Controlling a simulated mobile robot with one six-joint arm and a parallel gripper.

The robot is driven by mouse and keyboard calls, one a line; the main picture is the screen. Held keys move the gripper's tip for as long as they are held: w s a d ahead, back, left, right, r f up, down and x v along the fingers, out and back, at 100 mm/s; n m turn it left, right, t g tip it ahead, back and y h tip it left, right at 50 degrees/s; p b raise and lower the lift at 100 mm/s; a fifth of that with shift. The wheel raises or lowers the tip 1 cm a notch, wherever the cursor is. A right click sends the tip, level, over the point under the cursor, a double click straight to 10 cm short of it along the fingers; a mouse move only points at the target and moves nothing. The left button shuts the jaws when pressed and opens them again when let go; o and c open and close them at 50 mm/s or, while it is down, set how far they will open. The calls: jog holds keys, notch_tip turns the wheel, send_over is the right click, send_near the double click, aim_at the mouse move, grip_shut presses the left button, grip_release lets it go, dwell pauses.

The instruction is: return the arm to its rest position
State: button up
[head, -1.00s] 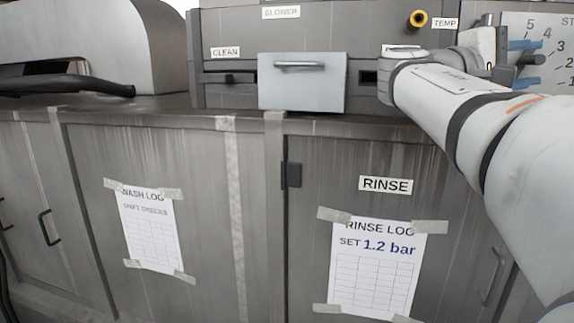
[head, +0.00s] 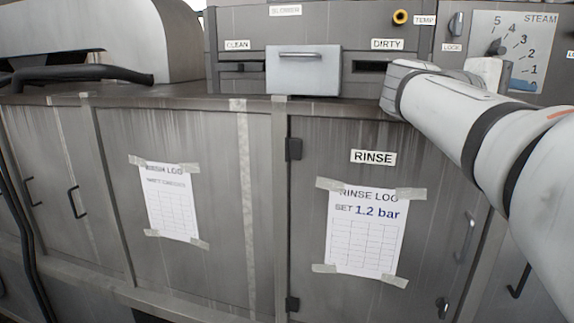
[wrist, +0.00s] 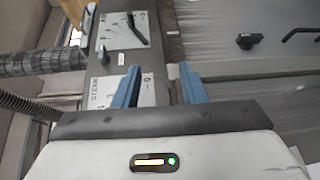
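My arm (head: 450,105) reaches in from the right edge in the head view, in front of the washer's right side. My gripper (wrist: 157,82) shows in the wrist view with its two blue fingers well apart and nothing between them. In the head view only a bit of blue finger shows beyond the arm, below the steam dial. The wrist view has the steam panel (wrist: 120,60) sideways beyond the fingers. I cannot tell how close the fingertips are to the panel.
A light grey drawer front (head: 303,80) with a handle sits between the CLEAN (head: 237,45) and DIRTY (head: 387,44) labels. A dark slot shows under each label. Cabinet doors with taped logs, such as the rinse log (head: 366,235), stand below. A black hose (head: 75,76) lies at upper left.

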jog(key=s+a+f+y, duration=0.1)
jog(key=a+f+y, duration=0.25)
jog(key=f, duration=0.55)
jog(key=s+a+f+y, duration=0.2)
jog(key=a+f+y, duration=0.15)
jog(key=f, duration=0.55)
jog(key=s+a+f+m+y, duration=0.1)
jog(key=s+a+f+y, duration=0.3)
jog(key=a+f, duration=0.3)
jog(key=s+a+f+m+y, duration=0.1)
jog(key=s+a+f+y, duration=0.4)
jog(key=f, duration=0.8)
jog(key=a, duration=0.3)
jog(key=shift+s+a+f+m+y, duration=0.2)
jog(key=shift+s+f+m+y, duration=0.1)
jog(key=shift+m, duration=0.1)
jog(key=shift+d, duration=0.1)
